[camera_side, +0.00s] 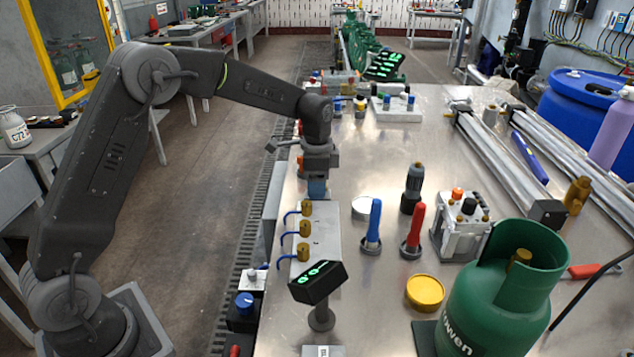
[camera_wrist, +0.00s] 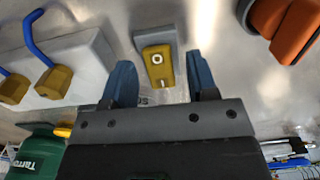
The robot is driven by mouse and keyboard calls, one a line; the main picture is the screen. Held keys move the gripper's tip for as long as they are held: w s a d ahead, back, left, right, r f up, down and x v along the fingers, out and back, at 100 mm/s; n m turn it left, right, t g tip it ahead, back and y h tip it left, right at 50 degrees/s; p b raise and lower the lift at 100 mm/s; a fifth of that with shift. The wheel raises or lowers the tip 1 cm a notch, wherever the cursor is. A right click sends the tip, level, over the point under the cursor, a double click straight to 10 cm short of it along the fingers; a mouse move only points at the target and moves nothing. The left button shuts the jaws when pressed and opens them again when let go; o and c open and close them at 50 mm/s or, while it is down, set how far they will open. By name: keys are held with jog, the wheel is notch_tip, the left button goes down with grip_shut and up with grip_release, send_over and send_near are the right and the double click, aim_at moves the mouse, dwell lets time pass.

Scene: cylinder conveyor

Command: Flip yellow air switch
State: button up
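The yellow air switch (camera_wrist: 159,66) shows in the wrist view as a small yellow rocker with a white circle and a bar mark, set on a grey base (camera_wrist: 143,38). My gripper (camera_wrist: 161,80) is open, with one blue finger on each side of the switch in the picture. Nothing is held between the fingers, and I cannot tell their exact height above the switch. In the side view, my gripper (camera_side: 317,189) points down near the left edge of the steel bench, beyond the white valve block. I cannot make out the switch in that view.
The white block (camera_side: 324,238) with yellow valves and blue levers stands close to my gripper. An orange knob (camera_wrist: 284,27) is at the upper right in the wrist view. A black display (camera_side: 318,281), blue and red handles, and a green gas bottle (camera_side: 500,300) stand nearer the camera.

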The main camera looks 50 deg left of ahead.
jog(key=c, duration=0.9)
jog(key=shift+w+d+g+y, duration=0.2)
jog(key=shift+g+y, duration=0.7)
jog(key=o, duration=0.9)
jog(key=shift+r, duration=0.1)
jog(key=v, duration=1.3)
jog(key=shift+r, duration=0.3)
